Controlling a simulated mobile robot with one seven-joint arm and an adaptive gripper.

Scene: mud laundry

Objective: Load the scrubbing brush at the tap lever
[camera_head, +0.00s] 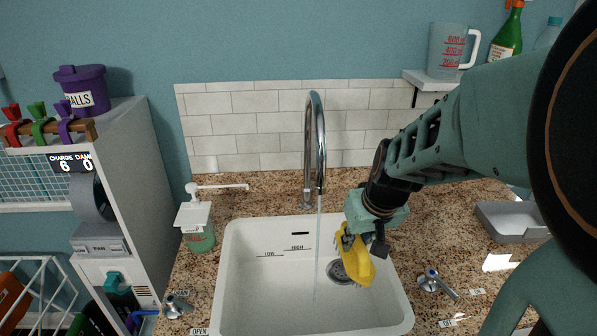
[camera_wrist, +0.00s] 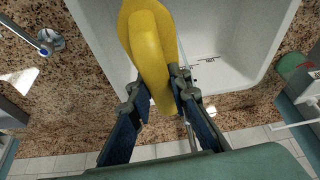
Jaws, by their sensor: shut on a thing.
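My gripper (camera_head: 352,232) is shut on the yellow scrubbing brush (camera_head: 358,262) and holds it over the right part of the white sink (camera_head: 245,290), near the drain. In the wrist view the brush (camera_wrist: 148,45) sits between the two fingers (camera_wrist: 158,88); its bristles are not visible. The chrome tap (camera_head: 313,130) arches over the sink, and a thin stream of water (camera_head: 317,250) falls from its spout, just left of the brush. One lever (camera_head: 437,284) with a blue mark is on the counter right of the sink. Another lever (camera_head: 178,306) is at the front left.
A soap dispenser (camera_head: 200,235) stands left of the sink. A grey tray (camera_head: 510,222) lies on the right counter. A shelf holds a measuring jug (camera_head: 452,52) and a green spray bottle (camera_head: 507,35). A grey cabinet (camera_head: 130,170) stands at left.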

